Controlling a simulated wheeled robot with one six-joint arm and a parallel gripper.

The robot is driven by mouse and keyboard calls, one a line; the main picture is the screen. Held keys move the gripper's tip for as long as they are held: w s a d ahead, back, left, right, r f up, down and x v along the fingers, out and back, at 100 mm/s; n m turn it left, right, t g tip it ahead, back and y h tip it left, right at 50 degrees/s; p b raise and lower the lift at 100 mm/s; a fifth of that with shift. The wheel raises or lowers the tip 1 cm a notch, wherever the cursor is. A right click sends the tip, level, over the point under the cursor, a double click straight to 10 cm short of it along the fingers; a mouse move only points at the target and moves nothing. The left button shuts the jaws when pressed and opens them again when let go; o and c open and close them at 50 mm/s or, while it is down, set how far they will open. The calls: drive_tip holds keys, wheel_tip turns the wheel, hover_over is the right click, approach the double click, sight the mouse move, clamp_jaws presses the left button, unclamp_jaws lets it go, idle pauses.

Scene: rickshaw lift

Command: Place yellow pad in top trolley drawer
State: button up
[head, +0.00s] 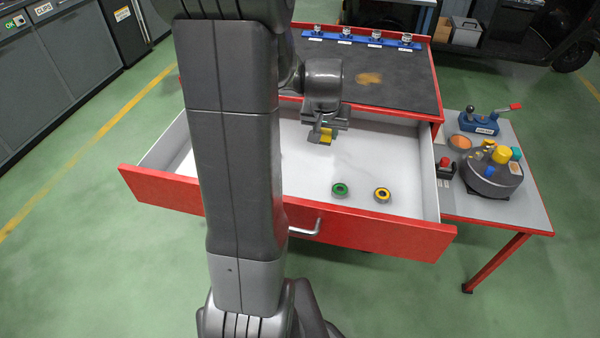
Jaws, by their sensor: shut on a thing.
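The red trolley's top drawer (360,228) is pulled open, with a white inside. My gripper (323,137) is over the back part of the open drawer and points down. It is shut on the yellow pad (326,134), of which a small part shows between the fingers. I cannot tell whether the pad touches the drawer floor. A green ring (340,195) and a yellow ring (383,201) lie on the drawer floor at the front right. My arm hides the left middle of the drawer.
The trolley's dark top (400,90) has a blue rack (360,41) along its back. A side table (515,208) at the right holds a round grey device (492,180), a blue joystick box (479,123) and a red button (445,163). The drawer floor around the gripper looks clear.

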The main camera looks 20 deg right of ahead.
sight(324, 162)
wheel_tip(324, 162, down, 9)
drive_tip(key=shift+f+b, duration=0.15)
drive_tip(key=shift+b, duration=0.3)
drive_tip(key=shift+f, duration=0.2)
drive_tip(key=o, duration=1)
drive_tip(key=shift+r, duration=0.1)
drive_tip(key=shift+r, duration=0.4)
drive_tip(key=p+v, duration=0.1)
drive_tip(key=v, duration=1)
drive_tip(key=shift+s+a+r, duration=0.1)
drive_tip(key=shift+r, duration=0.15)
